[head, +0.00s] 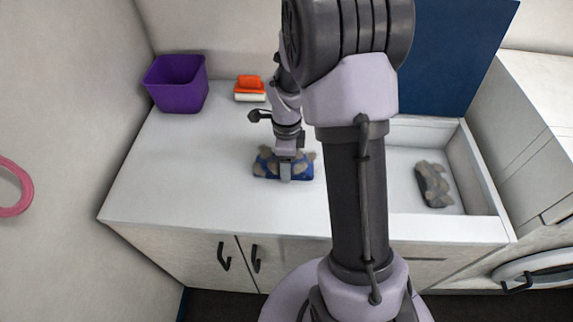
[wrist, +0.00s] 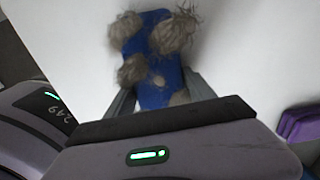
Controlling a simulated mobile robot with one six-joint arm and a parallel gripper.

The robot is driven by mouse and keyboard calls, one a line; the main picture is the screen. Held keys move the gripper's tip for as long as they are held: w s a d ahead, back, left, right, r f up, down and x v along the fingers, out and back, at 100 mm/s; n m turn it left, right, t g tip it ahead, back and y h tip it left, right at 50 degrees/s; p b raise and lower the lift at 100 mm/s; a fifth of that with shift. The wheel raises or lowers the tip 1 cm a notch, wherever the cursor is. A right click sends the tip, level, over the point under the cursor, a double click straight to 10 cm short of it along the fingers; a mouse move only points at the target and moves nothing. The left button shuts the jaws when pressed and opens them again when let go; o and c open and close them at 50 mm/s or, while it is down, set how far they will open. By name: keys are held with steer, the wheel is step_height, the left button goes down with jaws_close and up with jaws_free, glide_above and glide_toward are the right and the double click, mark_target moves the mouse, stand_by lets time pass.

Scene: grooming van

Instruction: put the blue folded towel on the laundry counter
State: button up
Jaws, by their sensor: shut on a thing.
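The blue folded towel (head: 268,170) is at the white laundry counter (head: 170,190), in the middle of the head view, left of my arm. It is blue with fuzzy grey-brown patches. My gripper (head: 286,172) points down and is shut on the towel. In the wrist view the towel (wrist: 150,60) sits between the two fingers of my gripper (wrist: 155,98), over the white surface. The towel looks to be at or just above the counter top; I cannot tell whether it touches.
A purple bin (head: 177,84) stands at the back left, with an orange-and-white item (head: 249,88) beside it. A recessed basin (head: 400,165) at the right holds a dark, patchy folded thing (head: 433,184). The counter's left and front-left area is clear.

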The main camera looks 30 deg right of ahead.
steer(key=shift+r, duration=0.15)
steer(key=shift+f, duration=0.2)
steer(key=o, duration=1.4)
step_height(320, 180, up, 12)
steer(key=p, duration=0.4)
steer(key=s+a+r+n+t, duration=0.2)
steer(key=s+a+r+n, duration=0.2)
steer(key=a+r+n, duration=0.45)
steer(key=s+a+r+n+t, duration=0.1)
steer(key=s+a+r+n, duration=0.1)
steer(key=s+n, duration=0.2)
steer(key=s+a+r+n+t+y, duration=0.1)
steer(key=s+a+r+n, duration=0.1)
steer(key=s+a+n, duration=0.1)
steer(key=s+a+r+n+t+y, duration=0.1)
steer(key=s+a+r+n, duration=0.1)
steer(key=s+n, duration=0.3)
steer(key=shift+s+a+r+t, duration=0.35)
steer(key=shift+s+a+t, duration=0.05)
steer(key=shift+s, duration=0.25)
